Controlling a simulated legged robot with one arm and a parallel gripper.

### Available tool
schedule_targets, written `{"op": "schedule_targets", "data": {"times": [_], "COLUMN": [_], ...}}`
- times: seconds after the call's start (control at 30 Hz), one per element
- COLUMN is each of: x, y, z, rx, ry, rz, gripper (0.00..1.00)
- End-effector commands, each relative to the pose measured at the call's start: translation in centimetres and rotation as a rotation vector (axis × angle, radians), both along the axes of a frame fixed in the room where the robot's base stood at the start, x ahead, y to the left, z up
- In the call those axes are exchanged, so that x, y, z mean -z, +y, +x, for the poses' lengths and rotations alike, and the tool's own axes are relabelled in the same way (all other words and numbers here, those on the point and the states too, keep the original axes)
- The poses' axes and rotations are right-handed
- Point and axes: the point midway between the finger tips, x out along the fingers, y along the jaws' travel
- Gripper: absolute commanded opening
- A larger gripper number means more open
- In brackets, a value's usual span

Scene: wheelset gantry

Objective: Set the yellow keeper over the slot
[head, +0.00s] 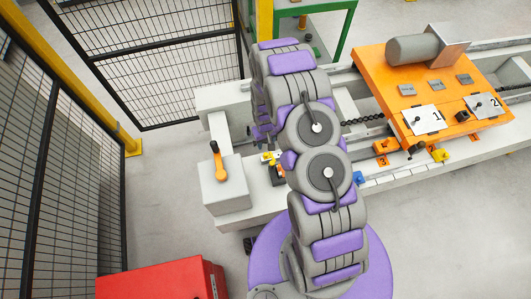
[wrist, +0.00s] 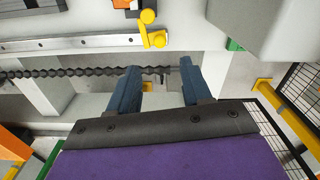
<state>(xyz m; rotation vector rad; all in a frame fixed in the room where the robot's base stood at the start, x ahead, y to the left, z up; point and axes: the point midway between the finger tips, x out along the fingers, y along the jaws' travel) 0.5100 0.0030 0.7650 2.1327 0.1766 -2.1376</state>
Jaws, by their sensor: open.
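A small yellow part with rounded knobs (wrist: 152,30), which may be the keeper, lies across the end of a pale metal rail in the wrist view. It shows as a small yellow patch (head: 270,157) beside my arm in the head view. My gripper (wrist: 160,70) is open, its two dark blue fingers apart with nothing held between them. The yellow part is beyond the fingertips in the picture, apart from them. In the head view my arm hides most of the gripper and the bench beneath it. I cannot make out the slot.
A dark chain (wrist: 70,74) runs along the bench. An orange plate (head: 375,65) with a grey cylinder (head: 412,48) stands at the right. A red cabinet (head: 165,280) and mesh fencing stand at the left.

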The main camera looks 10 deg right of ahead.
Motion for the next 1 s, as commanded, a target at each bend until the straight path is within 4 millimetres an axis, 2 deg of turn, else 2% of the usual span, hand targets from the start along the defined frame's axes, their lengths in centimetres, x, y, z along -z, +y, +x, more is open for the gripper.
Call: {"op": "schedule_targets", "data": {"times": [0.1, 0.3, 0.6, 0.8, 1.0], "x": [2.3, 5.5, 9.3, 10.2, 10.3], "y": [0.0, 0.0, 0.0, 0.0, 0.0], "z": [-0.2, 0.0, -0.1, 0.0, 0.0], "rx": [0.0, 0.0, 0.0, 0.0, 0.0], "ry": [0.005, -0.001, 0.001, -0.001, -0.002], "rz": [0.0, 0.0, 0.0, 0.0, 0.0], "gripper": [0.49, 0.49, 0.49, 0.49, 0.49]}}
